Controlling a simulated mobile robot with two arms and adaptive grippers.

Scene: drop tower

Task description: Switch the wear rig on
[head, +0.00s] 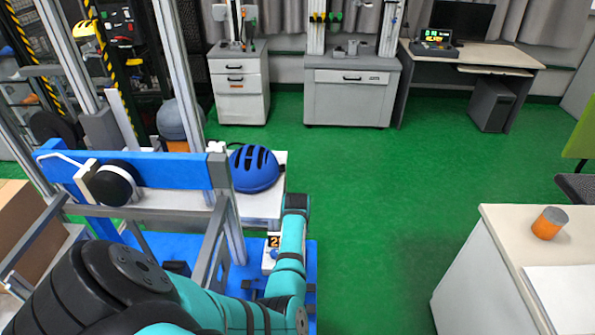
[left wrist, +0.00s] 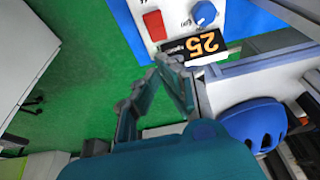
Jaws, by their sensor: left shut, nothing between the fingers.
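The control box of the rig shows a red switch (left wrist: 153,25), a blue knob (left wrist: 204,13) and a black display (left wrist: 197,46) reading 25 on its white face in the left wrist view. In the head view the white box (head: 267,262) is partly hidden behind my left arm, with part of its display (head: 273,241) showing. My left gripper (left wrist: 172,62) is shut and empty, its fingertips close to the box's edge, near the display and below the red switch in the picture. Whether they touch the box I cannot tell. My right gripper is out of view.
A blue helmet (head: 254,168) sits on a white stand beside the rig's metal post. A blue beam (head: 165,172) with a black-and-white wheel crosses the frame at left. A counter (head: 490,235) with an orange-grey cylinder (head: 549,223) stands at right. The green floor between is clear.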

